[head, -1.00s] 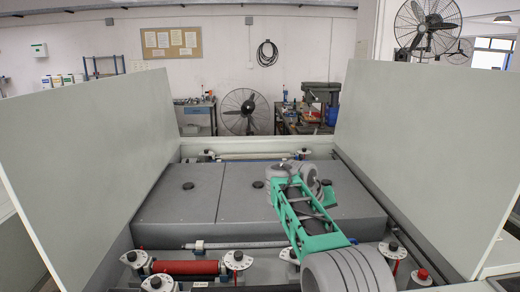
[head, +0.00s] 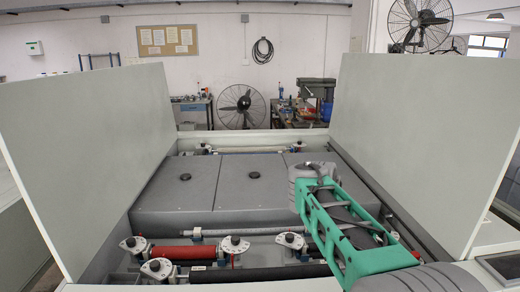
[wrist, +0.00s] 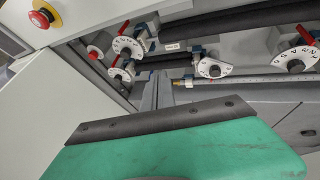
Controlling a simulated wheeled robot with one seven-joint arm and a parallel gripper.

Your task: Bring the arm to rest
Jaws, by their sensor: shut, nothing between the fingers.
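My arm, with a green link (head: 342,228), reaches over the right front part of the open plate processor (head: 150,165). In the head view my gripper is hidden behind the arm. In the wrist view my gripper (wrist: 158,88) shows as narrow grey fingers close together beyond the green housing. It is shut and empty. It is above the machine, near the roller ends with white numbered dials (wrist: 212,68), and I see no contact.
Two raised cover panels (head: 85,160) (head: 430,140) stand on either side of the machine. A red roller (head: 185,252) lies at the front left, beside grey covers (head: 185,195). A red emergency button (wrist: 48,14) sits on the machine's edge. The air above the left covers is clear.

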